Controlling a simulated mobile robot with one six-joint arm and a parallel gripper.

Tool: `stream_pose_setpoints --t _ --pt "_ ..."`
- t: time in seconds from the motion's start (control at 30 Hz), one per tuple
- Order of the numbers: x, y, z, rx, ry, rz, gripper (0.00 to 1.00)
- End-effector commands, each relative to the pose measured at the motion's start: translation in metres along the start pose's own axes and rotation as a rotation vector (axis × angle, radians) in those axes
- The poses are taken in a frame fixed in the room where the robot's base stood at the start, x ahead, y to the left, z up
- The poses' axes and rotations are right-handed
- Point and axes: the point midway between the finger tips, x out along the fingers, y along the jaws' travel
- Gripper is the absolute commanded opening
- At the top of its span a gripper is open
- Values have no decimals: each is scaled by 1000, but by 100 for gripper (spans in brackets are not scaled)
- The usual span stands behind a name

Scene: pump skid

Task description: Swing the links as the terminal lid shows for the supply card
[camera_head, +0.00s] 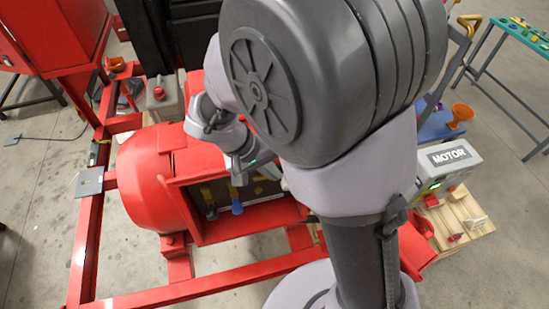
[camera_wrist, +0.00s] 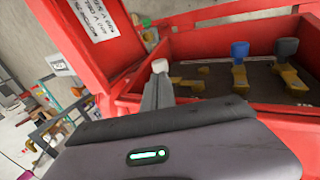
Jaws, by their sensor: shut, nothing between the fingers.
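The red terminal box (camera_wrist: 225,111) is open, with a dark panel inside. Its raised red lid carries a white printed label (camera_wrist: 96,18), tilted and too blurred to read fully. A blue-knobbed link (camera_wrist: 239,50) and a dark grey-knobbed link (camera_wrist: 287,48) stand over brass pieces. A white knob (camera_wrist: 159,66) shows at the left, at my fingertips; whether they touch it I cannot tell. Brass pieces (camera_wrist: 186,83) lie right of it. My gripper (camera_wrist: 158,92) is shut and empty at the box's left end. The blue knob also shows in the head view (camera_head: 237,207).
A red skid frame (camera_head: 85,240) surrounds the red motor housing (camera_head: 145,185). A grey MOTOR box (camera_head: 450,160) and a wooden pallet (camera_head: 460,220) stand at the right. My arm hides much of the middle.

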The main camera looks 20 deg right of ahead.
Motion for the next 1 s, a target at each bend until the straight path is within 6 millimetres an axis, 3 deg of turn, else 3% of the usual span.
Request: stream_pose_setpoints --t 0.1,0.3,1.0 --pt "23 0 1 1 -3 0 0" --pt "43 0 0 1 -1 0 0" --pt "52 2 1 8 -1 -89 0"
